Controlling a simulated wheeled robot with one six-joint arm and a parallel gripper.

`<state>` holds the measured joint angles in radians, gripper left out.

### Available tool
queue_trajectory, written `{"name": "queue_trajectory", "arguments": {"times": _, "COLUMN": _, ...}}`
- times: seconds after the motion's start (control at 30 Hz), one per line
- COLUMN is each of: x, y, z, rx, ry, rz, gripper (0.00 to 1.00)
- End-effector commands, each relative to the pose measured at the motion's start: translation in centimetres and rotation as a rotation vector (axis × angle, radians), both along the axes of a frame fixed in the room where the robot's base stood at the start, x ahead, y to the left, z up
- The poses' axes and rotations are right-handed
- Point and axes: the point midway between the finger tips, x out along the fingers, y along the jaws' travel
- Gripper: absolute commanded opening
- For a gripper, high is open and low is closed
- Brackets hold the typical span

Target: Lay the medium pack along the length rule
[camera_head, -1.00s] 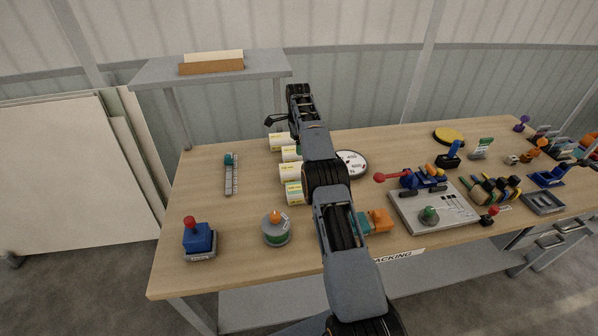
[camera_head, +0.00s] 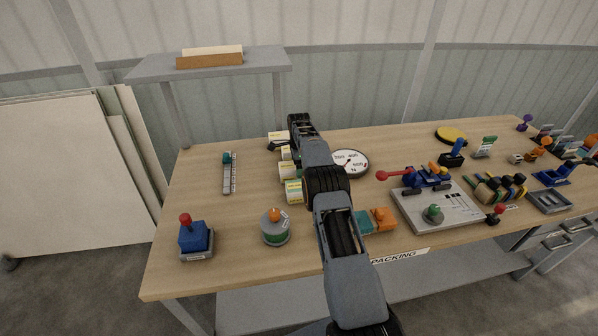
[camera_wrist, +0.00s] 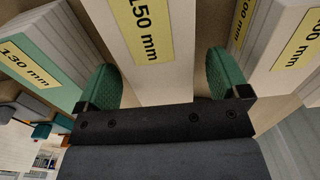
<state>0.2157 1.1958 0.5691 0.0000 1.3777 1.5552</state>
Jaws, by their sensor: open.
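Several pale packs with yellow labels lie in a row left of my arm; one is the front pack (camera_head: 293,191). In the wrist view a cream pack (camera_wrist: 176,75) marked 150 mm lies between the green fingertips of my open gripper (camera_wrist: 168,80). A green-sided pack (camera_wrist: 62,40) marked 130 mm is on the left, and pale packs (camera_wrist: 272,80) with partly cut-off labels are on the right. No label says medium. The length rule (camera_head: 234,180), a narrow grey strip with a teal block at its far end, lies left of the packs.
A blue box with a red knob (camera_head: 196,240) and a round green-grey device with an orange knob (camera_head: 275,228) stand near the front edge. A round dial (camera_head: 350,163) is right of my arm. Bare wood lies between rule and packs. A raised shelf (camera_head: 215,66) stands behind.

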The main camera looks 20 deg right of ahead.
Motion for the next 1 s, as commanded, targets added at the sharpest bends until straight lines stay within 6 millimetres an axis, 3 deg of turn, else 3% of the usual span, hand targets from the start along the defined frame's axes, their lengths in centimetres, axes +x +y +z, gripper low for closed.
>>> {"name": "queue_trajectory", "arguments": {"times": 0.2, "x": 0.0, "y": 0.0, "z": -2.2, "rx": 0.000, "ry": 0.000, "rz": 0.000, "gripper": 0.94}}
{"name": "queue_trajectory", "arguments": {"times": 0.5, "x": 0.0, "y": 0.0, "z": -2.6, "rx": 0.000, "ry": -0.001, "rz": 0.000, "gripper": 0.94}}
{"name": "queue_trajectory", "arguments": {"times": 1.0, "x": 0.0, "y": 0.0, "z": -2.6, "rx": 0.000, "ry": -0.001, "rz": 0.000, "gripper": 0.47}}
